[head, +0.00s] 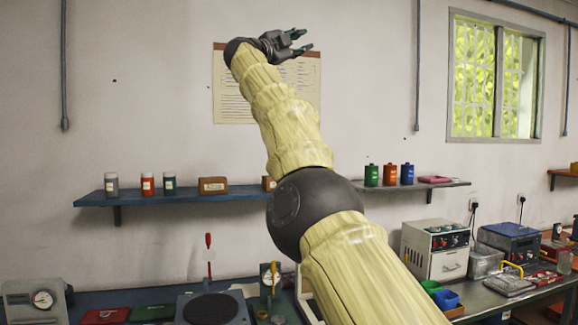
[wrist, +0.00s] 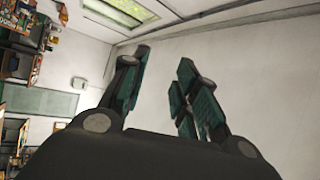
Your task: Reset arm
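My arm is raised in front of the wall in the head view, covered in a pale yellow sleeve with a dark round joint. My gripper (head: 303,44) is at the top of it, high above the shelf and in front of the top of a wall chart. Its two green-padded fingers point to the right and stand apart. In the wrist view my gripper (wrist: 162,88) shows its fingers spread, with only wall and ceiling between and beyond them. It holds nothing.
A blue shelf (head: 150,195) with small jars and boxes runs along the wall below my gripper. A window (head: 493,80) is at the right. The air around the gripper is clear.

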